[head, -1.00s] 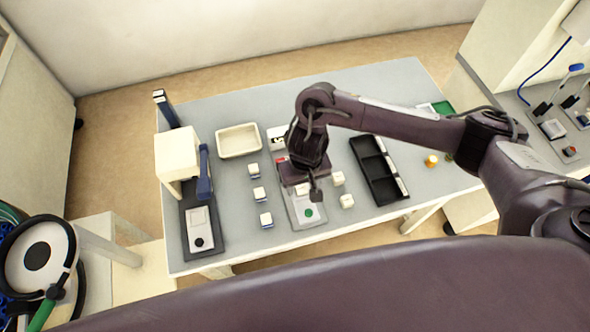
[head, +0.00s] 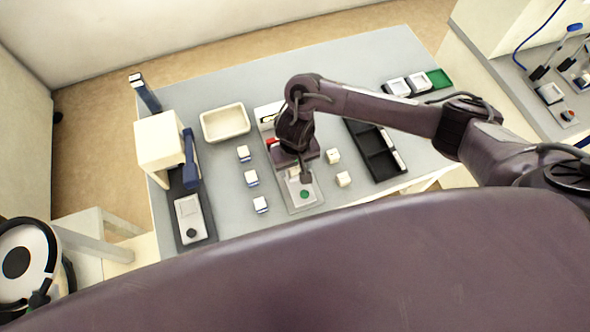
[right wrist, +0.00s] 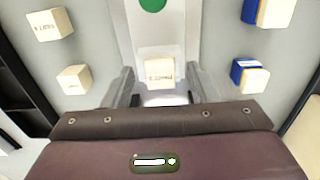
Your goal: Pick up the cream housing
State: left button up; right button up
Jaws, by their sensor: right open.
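A cream housing (right wrist: 160,72) with small dark lettering sits on the light grey fixture (right wrist: 187,30), below its green button, in the right wrist view. My right gripper (right wrist: 162,90) is open, with one finger on each side of this housing; I cannot tell if either touches it. In the head view my right gripper (head: 303,172) is over the fixture (head: 308,200) and mostly hides the housing. Two more cream housings (head: 332,156) (head: 344,179) stand on the table right of the fixture. My left gripper is not in view.
Several cream blocks with blue bases (head: 251,179) stand left of the fixture. A cream tray (head: 225,123) lies behind them. A black compartment tray (head: 372,155) is at the right. A cream press with a blue lever (head: 163,140) stands at the left. The table's back middle is clear.

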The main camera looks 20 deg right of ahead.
jog(key=c, duration=1.1)
